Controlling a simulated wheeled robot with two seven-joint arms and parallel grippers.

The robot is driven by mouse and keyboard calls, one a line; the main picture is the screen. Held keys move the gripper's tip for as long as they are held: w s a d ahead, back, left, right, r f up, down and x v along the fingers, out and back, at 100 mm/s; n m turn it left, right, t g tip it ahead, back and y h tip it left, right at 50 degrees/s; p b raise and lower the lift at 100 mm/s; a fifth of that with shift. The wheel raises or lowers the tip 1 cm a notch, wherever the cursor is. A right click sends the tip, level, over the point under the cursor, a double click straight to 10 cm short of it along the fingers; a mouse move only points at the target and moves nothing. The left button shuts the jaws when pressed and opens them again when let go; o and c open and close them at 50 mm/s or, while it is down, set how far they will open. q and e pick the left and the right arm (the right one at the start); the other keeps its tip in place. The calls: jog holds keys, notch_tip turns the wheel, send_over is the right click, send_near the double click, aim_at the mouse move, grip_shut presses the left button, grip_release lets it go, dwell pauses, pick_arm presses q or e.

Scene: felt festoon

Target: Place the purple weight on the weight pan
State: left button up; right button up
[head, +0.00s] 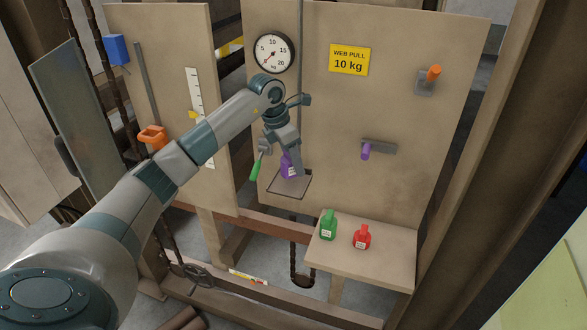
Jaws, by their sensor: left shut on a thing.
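The purple weight (287,165) is in the jaws of my left gripper (290,160), which is shut on it. It is directly over the weight pan (289,186), a flat square plate hung from a thin rod in front of the board. The weight's lower end is at or just above the pan; I cannot tell whether it touches. The gripper hides part of the weight. My right gripper is not in view.
A green weight (328,226) and a red weight (362,238) stand on a wooden shelf (380,262) at lower right. A green handle (256,170) is just left of my gripper. A dial (273,53) is above. A purple peg (366,151) sticks out at right.

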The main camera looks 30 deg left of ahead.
aim_at(293, 169)
pick_arm(q)
notch_tip(293, 169, down, 3)
jog(key=shift+r+p, duration=0.2)
jog(key=shift+p, duration=0.55)
jog(key=shift+f, duration=0.25)
jog(key=shift+f, duration=0.1)
jog(key=o, duration=1.2)
jog(key=shift+s+a+r+b, duration=0.15)
jog(key=shift+r+b, duration=0.2)
jog(key=shift+r, duration=0.2)
jog(key=b+v, duration=0.3)
jog(key=v, duration=0.7)
jog(key=shift+s, duration=0.1)
jog(key=shift+s+r, duration=0.1)
jog(key=shift+r, duration=0.35)
